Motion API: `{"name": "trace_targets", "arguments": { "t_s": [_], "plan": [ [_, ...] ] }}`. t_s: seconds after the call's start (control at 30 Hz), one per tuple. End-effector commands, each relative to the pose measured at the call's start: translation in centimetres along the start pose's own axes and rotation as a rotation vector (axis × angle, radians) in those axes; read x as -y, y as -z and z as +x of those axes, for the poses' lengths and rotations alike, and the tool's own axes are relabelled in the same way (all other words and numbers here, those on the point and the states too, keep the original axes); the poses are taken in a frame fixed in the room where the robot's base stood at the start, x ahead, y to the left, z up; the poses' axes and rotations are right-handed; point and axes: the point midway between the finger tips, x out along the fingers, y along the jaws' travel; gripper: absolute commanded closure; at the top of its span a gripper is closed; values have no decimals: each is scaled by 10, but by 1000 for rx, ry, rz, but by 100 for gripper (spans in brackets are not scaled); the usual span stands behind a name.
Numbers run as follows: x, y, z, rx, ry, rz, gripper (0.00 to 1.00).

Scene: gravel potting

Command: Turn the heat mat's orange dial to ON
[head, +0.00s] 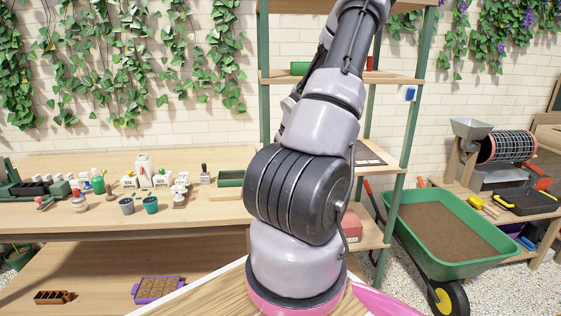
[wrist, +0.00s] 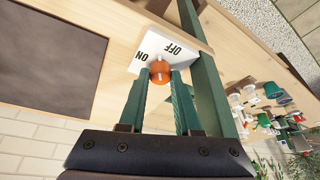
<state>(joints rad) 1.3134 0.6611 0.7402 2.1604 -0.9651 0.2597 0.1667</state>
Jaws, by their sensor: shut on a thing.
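The orange dial (wrist: 160,66) sits on a white control plate (wrist: 153,47) marked ON at left and OFF at right in the wrist view. My gripper (wrist: 161,76) has its two green fingers shut on the dial, one on each side. A pale mark shows on the dial, but I cannot tell exactly which label it points at. The dark heat mat (wrist: 50,60) lies on the wooden shelf left of the plate; part of it also shows in the head view (head: 370,153). In the head view my arm hides the dial and gripper.
A green shelf post (wrist: 205,85) stands close to the right of my fingers. The long wooden bench (head: 75,218) at left holds pots and small items. A green wheelbarrow (head: 400,225) of soil stands at right.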

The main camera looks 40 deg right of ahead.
Motion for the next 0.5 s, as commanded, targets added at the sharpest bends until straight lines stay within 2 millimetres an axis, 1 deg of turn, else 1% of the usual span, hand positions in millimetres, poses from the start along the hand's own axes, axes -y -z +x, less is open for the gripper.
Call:
{"name": "trace_targets", "arguments": {
  "t_s": [0.3, 0.5],
  "plan": [
    [-2, 1, 0, 4, 94, -218, 100],
    [-3, 2, 0, 8, 139, -331, 100]
  ]
}}
